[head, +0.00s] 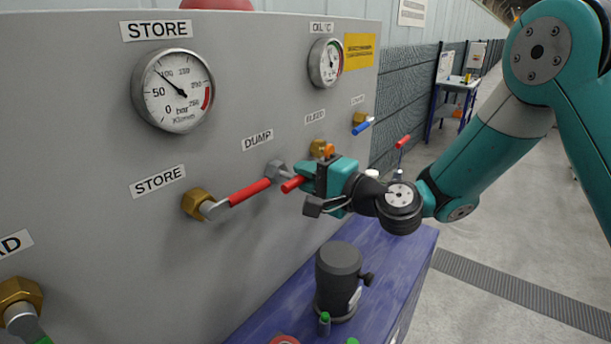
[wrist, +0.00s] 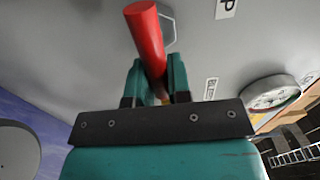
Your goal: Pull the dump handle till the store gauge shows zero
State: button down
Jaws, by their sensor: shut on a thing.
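The store gauge (head: 173,91) is a round white dial at the upper left of the grey panel. Its needle points up and left, between 50 and 100. The dump handle (head: 292,184) is a red bar by the grey fitting under the DUMP label (head: 258,140). My gripper (head: 318,185) is shut on it, and the red end sticks out past the fingers. In the wrist view the red handle (wrist: 147,38) runs between the two teal fingers (wrist: 153,85). The gripper hides much of the handle in the head view.
The red-handled store valve (head: 250,192) is close on the left. A brass bleed valve (head: 318,147) and a blue-handled valve (head: 362,127) are to the right. Below, a dark canister (head: 338,280) stands on the blue bench (head: 400,262). Open floor lies right.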

jog(key=shift+b+v, duration=1.1)
jog(key=shift+v, duration=0.3)
jog(key=shift+w+a, duration=0.1)
jog(key=shift+a, duration=0.05)
dwell(2.1)
jog(key=shift+p+x, duration=0.8)
jog(key=shift+x, duration=0.25)
jog(key=c, duration=0.7)
grip_release()
